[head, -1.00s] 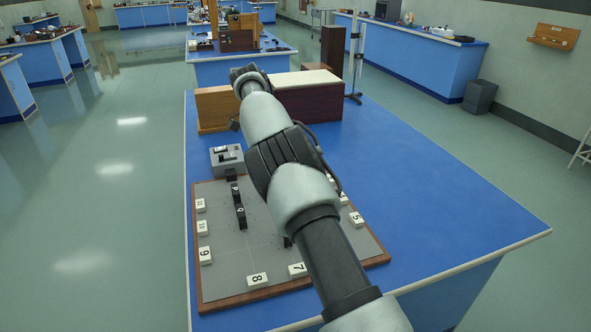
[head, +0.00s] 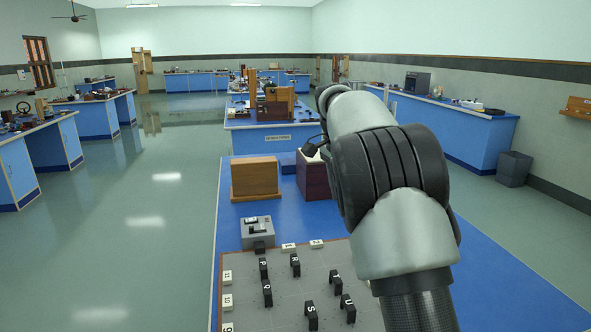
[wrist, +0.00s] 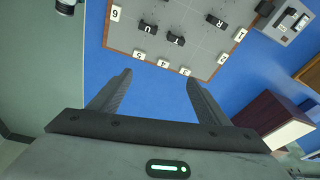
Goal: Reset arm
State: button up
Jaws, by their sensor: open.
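My gripper (wrist: 158,88) shows in the wrist view, its two dark fingers wide apart with nothing between them. Blue bench top shows below and between the fingers, and the grey board (wrist: 185,62) lies beyond the fingertips. In the head view my arm rises from the lower right and bends away over the bench; the gripper itself is hidden there. The board (head: 288,300) carries several black lettered blocks, among them P (head: 263,268), R (head: 295,265), Q (head: 267,293), S (head: 311,315) and U (head: 348,308), with white number tiles along its edges.
A grey switch box (head: 257,232) stands at the board's far left corner. A wooden box (head: 255,179) and a dark red box (head: 313,175) with a pale top stand behind it. The blue bench (head: 500,270) is clear to the right. Other benches stand beyond open floor.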

jog(key=s+d+r+n+t+y+p, duration=0.1)
jog(key=s+r+n+p, duration=0.15)
jog(key=s+r, duration=0.55)
jog(key=s+d+r+n+t+y+p, duration=0.1)
jog(key=s+r+n, duration=0.25)
jog(key=s, duration=0.75)
jog(key=s+f+n+t+p, duration=0.1)
jog(key=s+f+n, duration=0.1)
jog(key=s, duration=0.7)
jog(key=s+a+f+n+t+p, duration=0.1)
jog(key=s+f+n, duration=0.2)
jog(key=s, duration=0.6)
jog(key=shift+a+n+p, duration=0.25)
jog(key=shift+n+p, duration=0.1)
jog(key=shift+n, duration=0.65)
jog(key=shift+f, duration=0.1)
